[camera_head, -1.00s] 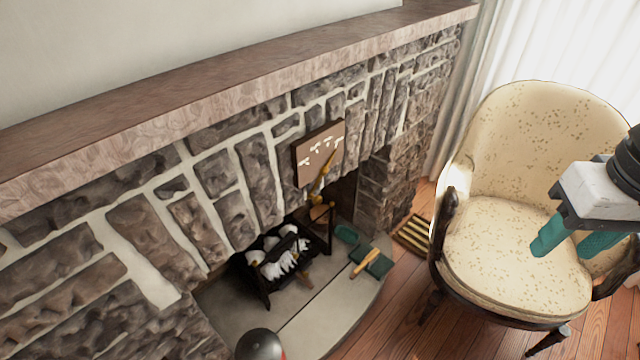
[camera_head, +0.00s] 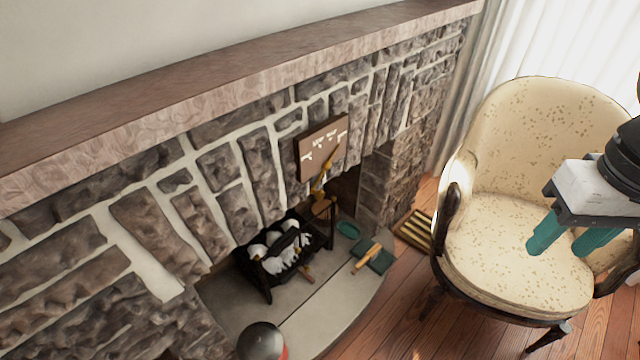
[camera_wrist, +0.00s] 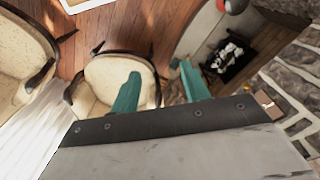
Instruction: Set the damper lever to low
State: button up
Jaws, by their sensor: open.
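The damper lever (camera_head: 323,176) is a brass-coloured handle at the front of a brown plate (camera_head: 322,148) on the stone fireplace, above the firebox opening. The plate carries small white markings, too small to read. The lever slants up to the right across the plate's lower part. My gripper (camera_head: 562,242) is at the right of the head view, in front of the armchair, with its teal fingers apart and nothing between them. It is well away from the lever. In the wrist view my gripper (camera_wrist: 160,90) also shows open and empty; a corner of the plate (camera_wrist: 268,103) seems to show at the right edge.
A cream armchair (camera_head: 545,125) stands right of the hearth (camera_head: 290,320). A black grate (camera_head: 268,268) with white-and-dark logs sits in the fireplace. A green brush-like item (camera_head: 374,257) and a dark rounded object (camera_head: 262,340) are on the hearth. The stone mantel (camera_head: 230,85) juts out above.

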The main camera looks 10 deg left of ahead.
jog(key=w+a+f+n+g+h, duration=0.1)
jog(key=w+a+f+n, duration=0.1)
jog(key=w+f, duration=0.7)
jog(key=w+a+f+n, duration=0.2)
jog(key=w+f, duration=0.4)
jog(key=f, duration=0.4)
jog(key=n+t+y, duration=0.6)
jog(key=t+y, duration=0.5)
jog(key=y, duration=0.4)
send_near(322, 197)
jog(key=x, duration=0.5)
jog(key=shift+t, duration=0.3)
jog(key=shift+w+a, duration=0.15)
jog(key=shift+a, duration=0.15)
jog(key=x, duration=0.6)
jog(key=shift+w+a+f, duration=0.1)
jog(key=shift+w+a, duration=0.2)
